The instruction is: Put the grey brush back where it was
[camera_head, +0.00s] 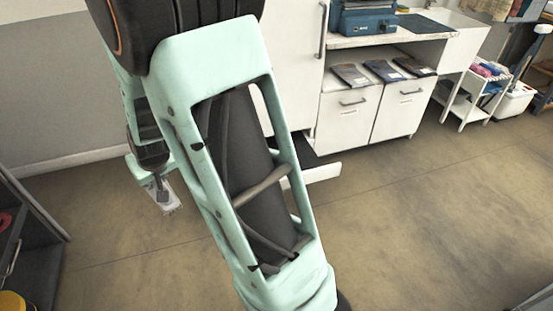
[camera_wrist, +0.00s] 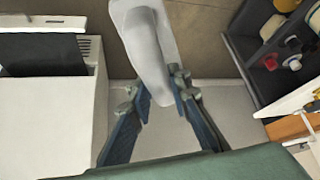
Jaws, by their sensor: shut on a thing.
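In the wrist view, the grey brush (camera_wrist: 148,45) is a smooth, pale grey, elongated thing reaching from the top edge down to the fingers. My gripper (camera_wrist: 161,93) is shut on its lower end, with one dark finger on each side. The brush slants slightly and hangs clear of what lies below. Bristles cannot be made out.
The wrist view shows a white box (camera_wrist: 45,115) at left and a dark shelf (camera_wrist: 262,82) with bottles at right. The head view shows white cabinets (camera_head: 345,125), a blue machine (camera_head: 365,22), a white trolley (camera_head: 462,105) and a dark rack (camera_head: 38,240). The floor at right is clear.

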